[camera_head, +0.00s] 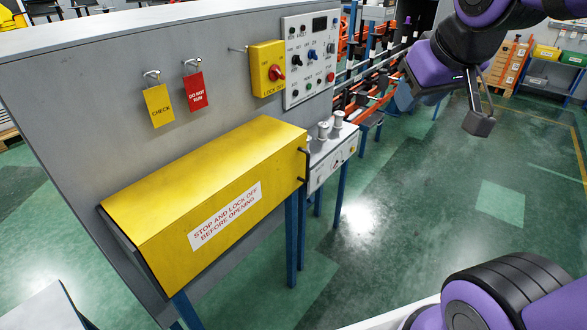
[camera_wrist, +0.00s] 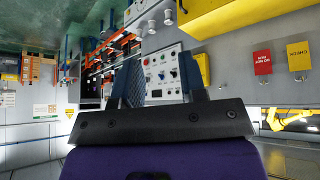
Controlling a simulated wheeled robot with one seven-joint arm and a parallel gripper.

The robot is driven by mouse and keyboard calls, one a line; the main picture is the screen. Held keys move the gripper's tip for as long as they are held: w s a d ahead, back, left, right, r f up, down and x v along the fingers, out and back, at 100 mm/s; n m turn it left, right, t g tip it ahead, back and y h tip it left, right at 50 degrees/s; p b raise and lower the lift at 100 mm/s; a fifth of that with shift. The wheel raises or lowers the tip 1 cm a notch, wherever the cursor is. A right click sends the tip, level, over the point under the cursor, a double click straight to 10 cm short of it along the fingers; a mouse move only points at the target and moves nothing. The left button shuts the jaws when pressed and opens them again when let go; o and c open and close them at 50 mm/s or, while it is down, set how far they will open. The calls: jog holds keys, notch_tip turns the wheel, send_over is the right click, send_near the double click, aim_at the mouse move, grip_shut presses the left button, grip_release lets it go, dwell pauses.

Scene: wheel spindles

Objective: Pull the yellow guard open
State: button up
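The yellow guard (camera_head: 190,190) is a long box-like cover on the grey panel, with a white "STOP AND LOCK OFF BEFORE OPENING" label. It appears closed over what lies beneath, which is hidden. A dark handle (camera_head: 305,165) shows at its right end. Part of the guard also shows at the top right of the wrist view (camera_wrist: 225,12). My gripper (camera_head: 444,108) is up and to the right of the guard, well apart from it and over open floor. In the wrist view its fingers (camera_wrist: 160,80) stand apart with nothing between them.
A yellow lock-off switch (camera_head: 267,69) and a control panel (camera_head: 308,60) stick out above the guard. Yellow and red tags (camera_head: 195,91) hang left of them. A small machine with white spindles (camera_head: 331,155) stands beside the guard's right end. The green floor (camera_head: 430,190) is clear.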

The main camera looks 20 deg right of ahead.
jog(key=w+d+f+n+t, duration=0.1)
jog(key=w+f, duration=0.1)
jog(key=w, duration=0.5)
jog(key=w+d+f+n+t, duration=0.1)
jog(key=w+f, duration=0.2)
jog(key=w, duration=0.4)
jog(key=n+t+y, duration=0.3)
jog(key=t+y, duration=0.5)
send_over(307, 179)
jog(key=f, duration=3.3)
jog(key=shift+w+d, duration=0.1)
jog(key=shift+w, duration=0.3)
grip_shut()
